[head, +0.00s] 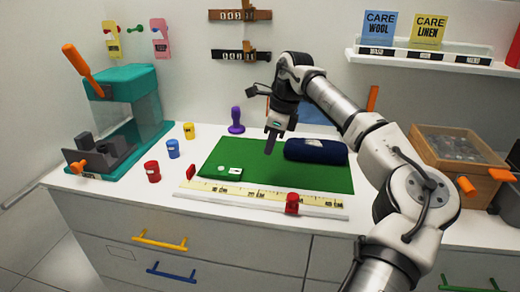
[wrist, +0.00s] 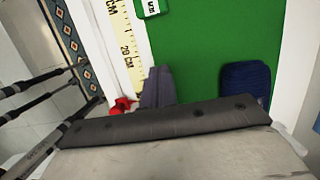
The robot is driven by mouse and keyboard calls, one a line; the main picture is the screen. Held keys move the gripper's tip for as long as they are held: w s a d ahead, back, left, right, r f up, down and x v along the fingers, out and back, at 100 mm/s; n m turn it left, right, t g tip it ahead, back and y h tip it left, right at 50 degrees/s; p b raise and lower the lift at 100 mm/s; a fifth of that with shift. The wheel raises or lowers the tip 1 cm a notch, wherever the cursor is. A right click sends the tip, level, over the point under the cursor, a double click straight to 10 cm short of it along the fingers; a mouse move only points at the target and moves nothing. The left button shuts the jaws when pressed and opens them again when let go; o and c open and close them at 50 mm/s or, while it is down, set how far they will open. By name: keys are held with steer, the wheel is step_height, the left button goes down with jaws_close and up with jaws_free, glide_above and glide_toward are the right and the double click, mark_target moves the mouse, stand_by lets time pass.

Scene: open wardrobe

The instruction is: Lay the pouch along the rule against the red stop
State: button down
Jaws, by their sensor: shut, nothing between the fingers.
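The dark blue pouch (head: 316,151) lies at the back right of the green mat (head: 290,178); it also shows in the wrist view (wrist: 245,82), partly hidden at its lower end by my gripper body. The pale yellow rule (head: 250,195) runs along the mat's front edge, and shows at the left in the wrist view (wrist: 124,42). The red stop (head: 292,203) sits on the rule towards its right end; it also shows in the wrist view (wrist: 122,106). My gripper (head: 270,148) is shut and empty, pointing down over the mat, left of the pouch and apart from it.
A small green labelled item (head: 234,171) lies on the mat's left part. A purple stamp-like object (head: 236,121) stands behind the mat. Red (head: 152,171), blue (head: 173,148) and yellow (head: 189,130) containers and a teal machine (head: 125,110) stand left. A wooden box (head: 455,150) stands right.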

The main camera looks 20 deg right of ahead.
mark_target(238, 172)
steer(key=x, duration=0.7)
steer(key=shift+f+p, duration=0.2)
steer(key=shift+p, duration=0.15)
steer(key=a, duration=0.1)
steer(key=w+a, duration=0.1)
steer(key=shift+w+a+f+p, duration=0.25)
steer(key=shift+w+a+p, duration=0.15)
steer(key=shift+w+a, duration=0.25)
steer(key=shift+a, duration=0.1)
steer(key=shift+w+a, duration=0.7)
steer(key=shift+a, duration=0.35)
